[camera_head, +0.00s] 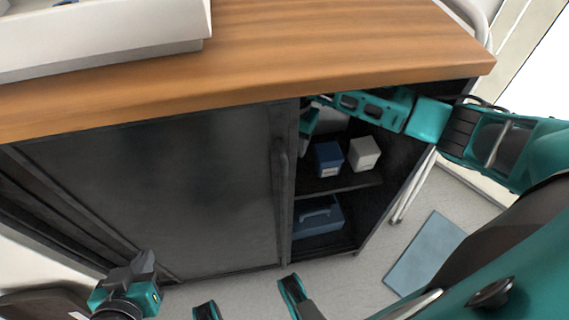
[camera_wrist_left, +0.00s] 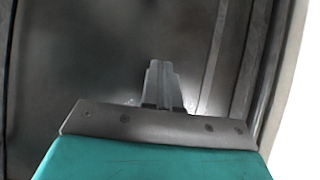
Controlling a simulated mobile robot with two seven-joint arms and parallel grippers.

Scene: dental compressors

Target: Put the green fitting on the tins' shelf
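My left gripper (camera_head: 145,262) is low in front of the dark closed cabinet door, at the lower left of the head view. In the left wrist view its two fingers (camera_wrist_left: 162,82) lie side by side, shut with nothing visible between them. My right arm comes in from the right, and its gripper (camera_head: 312,114) is at the top of the cabinet's open part; its fingertips are mostly hidden. A shelf (camera_head: 345,183) inside holds a small blue box (camera_head: 328,159) and a white box (camera_head: 364,154); I cannot tell whether these are tins. I cannot make out the green fitting.
A wooden countertop (camera_head: 300,45) overhangs the cabinet, with a white tray (camera_head: 110,40) on it. The dark door (camera_head: 170,190) covers the cabinet's left part. A blue toolbox (camera_head: 318,217) stands below the shelf. A blue-grey mat (camera_head: 425,250) lies on the floor at right.

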